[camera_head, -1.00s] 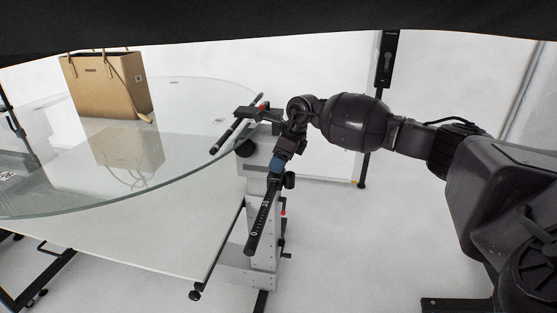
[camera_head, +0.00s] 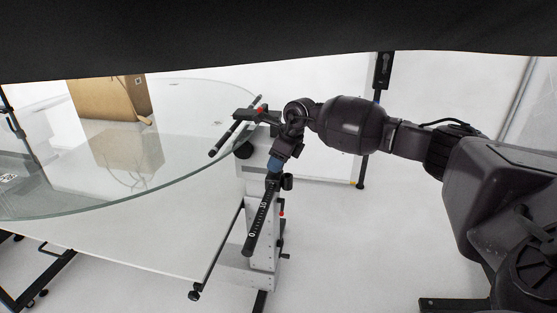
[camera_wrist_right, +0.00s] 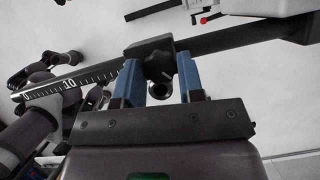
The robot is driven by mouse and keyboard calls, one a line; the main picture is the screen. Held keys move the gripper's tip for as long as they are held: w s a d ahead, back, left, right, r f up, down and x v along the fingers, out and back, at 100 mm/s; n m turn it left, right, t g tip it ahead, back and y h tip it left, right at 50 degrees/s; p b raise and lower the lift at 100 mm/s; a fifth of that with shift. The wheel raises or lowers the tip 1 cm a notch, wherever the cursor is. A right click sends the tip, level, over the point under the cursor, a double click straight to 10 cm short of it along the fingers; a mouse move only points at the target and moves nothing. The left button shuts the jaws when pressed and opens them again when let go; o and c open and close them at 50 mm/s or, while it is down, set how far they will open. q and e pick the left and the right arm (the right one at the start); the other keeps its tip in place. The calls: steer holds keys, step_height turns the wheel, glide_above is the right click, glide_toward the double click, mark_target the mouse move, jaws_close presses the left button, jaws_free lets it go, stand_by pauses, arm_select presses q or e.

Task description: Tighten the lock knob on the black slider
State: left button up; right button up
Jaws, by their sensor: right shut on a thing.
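The black bar with white scale marks (camera_head: 259,220) slants down below my right gripper in the head view. It crosses the right wrist view (camera_wrist_right: 72,82) from left to upper right. The black slider (camera_wrist_right: 147,47) sits around this bar. Its lock knob (camera_wrist_right: 157,67) faces my right gripper (camera_wrist_right: 159,79) and lies between the two blue fingers, which are closed on it. In the head view my right gripper (camera_head: 276,164) is at the upper end of the visible bar, and its fingers hide most of the slider and knob. My left gripper is out of view.
The large glass turntable (camera_head: 200,168) fills the left, with a brown bag (camera_head: 112,99) standing on it. A white column (camera_head: 262,262) stands below its edge. A black rod (camera_head: 226,137) lies near the rim. A dark overhang covers the top of the head view. The floor at right is open.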

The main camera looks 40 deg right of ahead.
steer(key=shift+a+r+m+h+p, duration=0.1)
steer(key=shift+r+m+h+p, duration=0.25)
steer(key=shift+m+p, duration=0.3)
steer(key=m+p, duration=0.1)
steer(key=m, duration=0.1)
steer(key=shift+m+t+h+p, duration=0.3)
steer(key=shift+m+h, duration=0.05)
steer(key=shift+a+m+h+p, duration=0.1)
steer(key=shift+m+h+p, duration=0.3)
steer(key=shift+m+p, duration=0.5)
steer(key=shift+f+m, duration=0.15)
steer(key=shift+m, duration=0.45)
arm_select(q)
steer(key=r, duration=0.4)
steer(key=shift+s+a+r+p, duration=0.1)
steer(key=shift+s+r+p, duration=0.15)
steer(key=shift+p, duration=0.1)
arm_select(e)
steer(key=shift+f+m+h, duration=0.1)
steer(key=shift+m+h, duration=0.2)
steer(key=shift+h, duration=0.1)
steer(key=shift+f, duration=0.1)
steer(key=o, duration=0.9)
